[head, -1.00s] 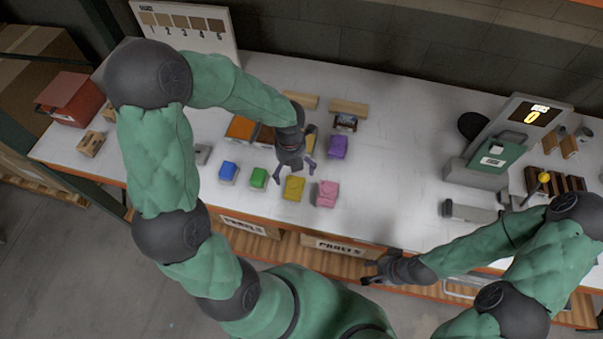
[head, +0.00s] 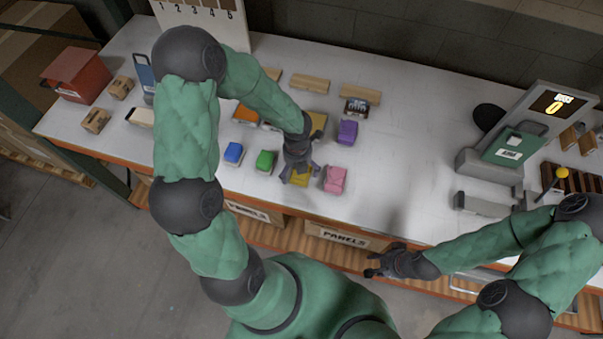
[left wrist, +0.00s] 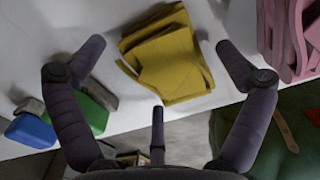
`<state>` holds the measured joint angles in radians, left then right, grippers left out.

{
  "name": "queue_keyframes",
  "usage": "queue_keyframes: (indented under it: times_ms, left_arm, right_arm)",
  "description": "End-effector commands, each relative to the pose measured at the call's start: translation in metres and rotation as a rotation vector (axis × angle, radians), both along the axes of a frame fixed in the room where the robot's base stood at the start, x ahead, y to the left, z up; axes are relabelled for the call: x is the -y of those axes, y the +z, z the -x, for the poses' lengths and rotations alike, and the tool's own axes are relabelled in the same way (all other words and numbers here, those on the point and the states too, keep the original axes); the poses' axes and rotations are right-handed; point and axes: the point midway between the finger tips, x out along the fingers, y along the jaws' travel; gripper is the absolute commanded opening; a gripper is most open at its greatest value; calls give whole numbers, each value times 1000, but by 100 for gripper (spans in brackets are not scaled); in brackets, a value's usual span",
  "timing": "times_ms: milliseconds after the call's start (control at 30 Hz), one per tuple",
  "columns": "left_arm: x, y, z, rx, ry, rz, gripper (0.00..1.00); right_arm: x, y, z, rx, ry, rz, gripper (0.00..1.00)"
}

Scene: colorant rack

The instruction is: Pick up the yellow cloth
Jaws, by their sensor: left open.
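The yellow cloth (left wrist: 172,66) is a folded stack on the white table, seen between the spread fingers in the left wrist view. In the head view the yellow cloth (head: 299,180) is mostly hidden under my left gripper (head: 298,172). My left gripper, also in the left wrist view (left wrist: 155,75), is open and above the cloth, with nothing held. My right gripper (head: 374,264) hangs in front of the table's front edge, away from the cloth; its fingers are too small to judge.
A pink cloth (head: 334,179) lies close to the right of the yellow one. A green item (head: 265,161) and a blue item (head: 233,153) lie to the left. A purple item (head: 347,132) is behind. The table (head: 415,130) is clear toward the scale (head: 500,150).

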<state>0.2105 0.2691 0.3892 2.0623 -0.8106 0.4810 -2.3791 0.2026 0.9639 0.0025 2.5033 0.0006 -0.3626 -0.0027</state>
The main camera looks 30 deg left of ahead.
Motion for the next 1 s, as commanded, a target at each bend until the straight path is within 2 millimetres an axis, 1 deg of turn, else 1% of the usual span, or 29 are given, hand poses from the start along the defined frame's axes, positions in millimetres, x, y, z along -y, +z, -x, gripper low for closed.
queue_keyframes:
  times_ms: [233,267,300,367,400,433,800,867,1000]
  left_arm:
    - [0,-1,0,1,0,0,100]
    - [0,-1,0,1,0,0,94]
    - [0,-1,0,1,0,0,83]
    - [0,-1,0,1,0,0,66]
    - [0,-1,0,0,0,0,55]
    - [0,-1,0,0,0,0,52]
    - [0,-1,0,-1,0,0,51]
    - [0,1,0,-1,0,0,51]
    - [0,11,0,0,0,0,51]
  right_arm:
    - [0,0,0,0,0,0,40]
    - [0,0,0,0,0,0,40]
    - [0,0,0,0,0,0,40]
    - [0,0,0,0,0,0,40]
    - [0,0,0,0,0,0,40]
    - [0,0,0,0,0,0,40]
    - [0,0,0,0,0,0,40]
    - [0,1,0,0,0,0,40]
    - [0,6,0,0,0,0,40]
